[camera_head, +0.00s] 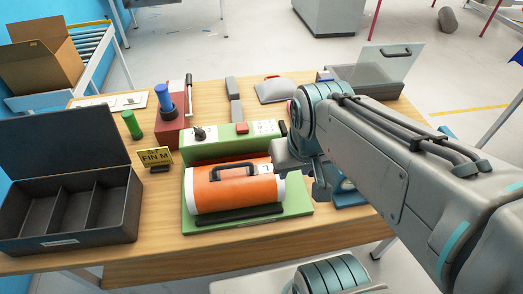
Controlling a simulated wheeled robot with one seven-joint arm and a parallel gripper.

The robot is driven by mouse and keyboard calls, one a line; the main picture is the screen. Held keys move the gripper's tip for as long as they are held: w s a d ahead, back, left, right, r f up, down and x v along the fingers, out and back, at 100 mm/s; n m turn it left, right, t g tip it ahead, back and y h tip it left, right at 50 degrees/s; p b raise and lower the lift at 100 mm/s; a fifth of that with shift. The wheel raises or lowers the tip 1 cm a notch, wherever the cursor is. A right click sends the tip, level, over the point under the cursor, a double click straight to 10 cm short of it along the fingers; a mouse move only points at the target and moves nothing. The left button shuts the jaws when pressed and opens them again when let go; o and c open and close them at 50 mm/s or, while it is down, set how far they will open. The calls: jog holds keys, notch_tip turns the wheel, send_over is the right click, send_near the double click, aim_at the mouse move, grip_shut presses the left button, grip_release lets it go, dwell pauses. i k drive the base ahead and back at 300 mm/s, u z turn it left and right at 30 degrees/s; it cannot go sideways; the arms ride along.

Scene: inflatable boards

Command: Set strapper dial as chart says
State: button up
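A green machine, seemingly the strapper (220,148), stands mid-table with a black dial (199,134) at the left of its top, a red button (242,128) and a small white label (264,127). The dial's setting is too small to read. An orange rolled bundle (235,187) with a black handle lies on the green base in front. A yellow sign (156,157) reading "FIN M" stands to the left. A flat white sheet (112,102) lies at the back left; whether it is the chart I cannot tell. My gripper (318,185) is right of the bundle, its fingers mostly hidden by my arm.
A black compartment box (120,205) with raised lid fills the table's left. A green cylinder (132,124), a red block with a blue cylinder (165,100) and a grey bag (275,90) stand behind. A clear-lidded case (375,75) is back right. Bare wood shows at the front left.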

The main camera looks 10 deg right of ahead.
aim_at(200, 135)
jog(key=z, duration=0.05)
jog(key=k, duration=0.5)
jog(key=u, duration=1.6)
jog(key=i, duration=0.95)
jog(key=z, duration=2.15)
